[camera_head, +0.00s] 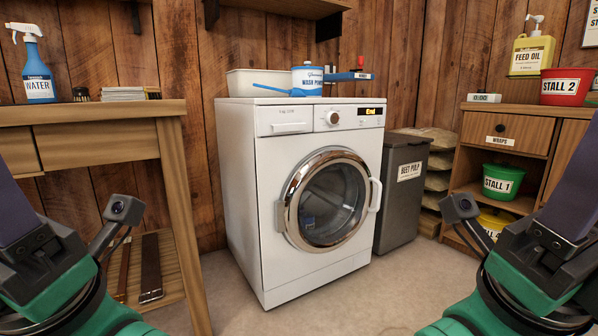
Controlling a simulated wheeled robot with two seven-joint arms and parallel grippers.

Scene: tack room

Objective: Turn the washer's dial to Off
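The white washer (318,254) stands against the wood wall, its front turned slightly right. Its round dial (332,118) is on the upper front panel, between the detergent drawer (288,121) and the display (371,111), which reads "End" in orange. The dial's pointer and marks are too small to read. The chrome-rimmed round door (327,200) looks shut, with something blue behind the glass. Parts of my two arms show at the lower left and lower right corners, well away from the washer. The fingers of both grippers are out of view.
A white basin (262,84), a blue-lidded tin (307,80) and a blue-handled item (349,76) are on the washer. A wooden table (98,145) stands left, a grey bin (400,205) and a cabinet (510,140) right. The floor (365,300) before the washer is clear.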

